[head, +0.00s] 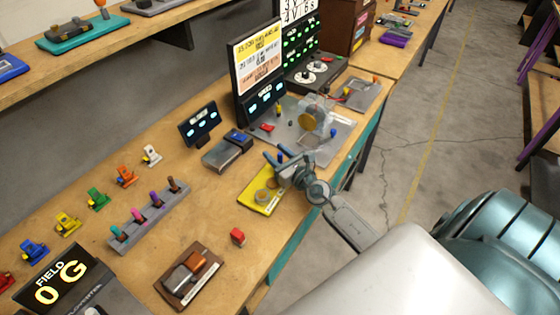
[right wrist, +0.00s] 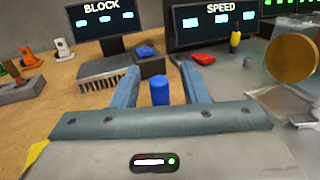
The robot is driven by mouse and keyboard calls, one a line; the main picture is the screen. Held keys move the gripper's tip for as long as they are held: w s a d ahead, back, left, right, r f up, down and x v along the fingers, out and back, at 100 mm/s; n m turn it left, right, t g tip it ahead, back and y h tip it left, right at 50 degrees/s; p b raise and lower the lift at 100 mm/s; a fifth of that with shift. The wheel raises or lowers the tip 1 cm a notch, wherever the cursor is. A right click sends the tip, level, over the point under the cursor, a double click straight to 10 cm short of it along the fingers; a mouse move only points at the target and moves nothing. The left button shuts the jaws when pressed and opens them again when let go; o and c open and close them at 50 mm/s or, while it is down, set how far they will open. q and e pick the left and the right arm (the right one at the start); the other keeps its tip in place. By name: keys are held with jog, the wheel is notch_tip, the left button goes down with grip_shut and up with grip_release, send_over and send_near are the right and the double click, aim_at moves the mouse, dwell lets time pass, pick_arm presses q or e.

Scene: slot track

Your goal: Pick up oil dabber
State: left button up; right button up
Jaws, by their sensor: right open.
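My right gripper (head: 285,156) is open above the far end of a yellow mat (head: 252,203). A small blue upright cylinder (right wrist: 160,90), probably the top of the oil dabber, shows between its two blue-grey fingers in the right wrist view. There is a gap on both sides of the cylinder, and its lower end is hidden behind the gripper body. A bit of the same blue shows at the fingers in the head view (head: 280,158). A round jar (head: 264,197) sits on the yellow mat near the gripper. My left gripper is not in view.
A grey block with a blue part (head: 226,151) and a small screen (head: 199,124) stand left of the gripper. A metal tray (head: 312,137) with a round disc lies behind it. The table's right edge is close.

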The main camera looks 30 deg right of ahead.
jog(key=shift+w, duration=0.25)
jog(key=shift+c, duration=0.9)
grip_shut()
notch_tip(320, 180, up, 10)
jog(key=p, duration=1)
